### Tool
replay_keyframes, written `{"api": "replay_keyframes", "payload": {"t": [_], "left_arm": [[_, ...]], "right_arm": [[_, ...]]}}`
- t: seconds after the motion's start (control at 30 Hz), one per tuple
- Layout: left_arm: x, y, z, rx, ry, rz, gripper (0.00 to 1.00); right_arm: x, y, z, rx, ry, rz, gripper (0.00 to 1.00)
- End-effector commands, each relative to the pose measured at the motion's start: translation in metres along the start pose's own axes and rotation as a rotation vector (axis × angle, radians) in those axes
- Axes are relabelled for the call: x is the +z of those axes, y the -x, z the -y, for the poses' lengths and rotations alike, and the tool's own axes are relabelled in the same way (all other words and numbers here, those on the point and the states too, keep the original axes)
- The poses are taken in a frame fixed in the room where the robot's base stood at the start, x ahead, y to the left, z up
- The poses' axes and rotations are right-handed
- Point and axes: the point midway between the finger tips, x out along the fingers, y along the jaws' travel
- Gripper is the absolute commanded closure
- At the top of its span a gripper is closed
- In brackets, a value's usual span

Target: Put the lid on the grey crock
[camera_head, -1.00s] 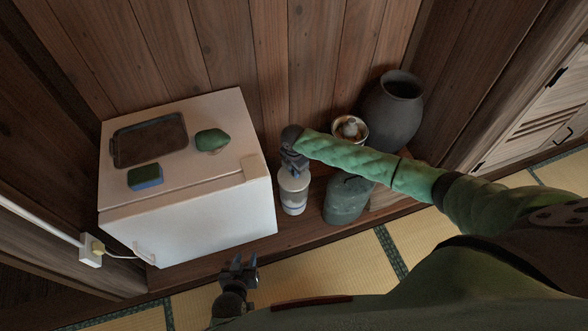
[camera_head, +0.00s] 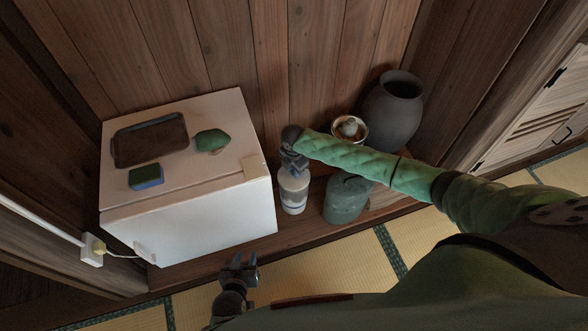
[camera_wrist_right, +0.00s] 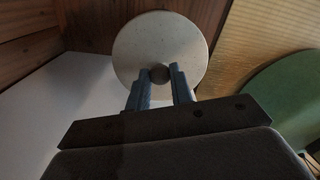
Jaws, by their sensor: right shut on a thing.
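A pale grey crock with blue bands (camera_head: 292,204) stands upright on the wooden ledge beside the white cabinet. A round pale speckled lid (camera_wrist_right: 160,35) with a small dark knob shows in the right wrist view. My right gripper (camera_head: 292,165) is above the crock; in the wrist view its two blue-grey fingers (camera_wrist_right: 160,78) are shut on the lid's knob. The lid is over the crock's mouth and hides it; I cannot tell whether it rests on the rim or is just above. My left gripper (camera_head: 239,263) is open and empty, low in front of the cabinet.
A green lidded pot (camera_head: 346,200) stands just right of the crock. A large dark grey open jar (camera_head: 393,110) and a small bowl (camera_head: 336,128) are behind it. The white cabinet (camera_head: 215,225) is close on the left, with a tray (camera_head: 150,140), sponge (camera_head: 146,176) and green lump (camera_head: 211,140) on top.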

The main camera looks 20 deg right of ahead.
Motion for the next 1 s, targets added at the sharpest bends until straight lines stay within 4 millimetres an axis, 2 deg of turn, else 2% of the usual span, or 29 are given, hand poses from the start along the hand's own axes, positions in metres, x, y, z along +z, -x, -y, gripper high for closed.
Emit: {"api": "replay_keyframes", "payload": {"t": [0.47, 0.5, 0.6, 0.83, 0.93, 1.0], "left_arm": [[-0.0013, 0.0008, -0.0003, 0.000, 0.000, 0.000, 0.64], [-0.0013, 0.0008, -0.0003, 0.000, 0.000, 0.000, 0.64], [-0.0013, 0.0008, -0.0003, 0.000, 0.000, 0.000, 0.64], [-0.0012, 0.0008, -0.0003, 0.000, 0.000, 0.000, 0.64], [-0.0012, 0.0008, -0.0003, 0.000, 0.000, 0.000, 0.64], [-0.0012, 0.0008, -0.0002, 0.000, 0.000, 0.000, 0.64]], "right_arm": [[0.0001, 0.0000, -0.0001, 0.000, 0.000, 0.000, 1.00], [0.0001, 0.0000, 0.0000, 0.000, 0.000, 0.000, 0.74], [0.0001, 0.0000, 0.0000, 0.000, 0.000, 0.000, 0.54], [0.0002, -0.0003, 0.0002, -0.001, 0.000, 0.000, 0.51], [0.0002, -0.0003, 0.0002, -0.001, 0.000, 0.000, 0.31], [0.0002, -0.0003, 0.0002, -0.001, 0.000, 0.000, 0.31]]}}
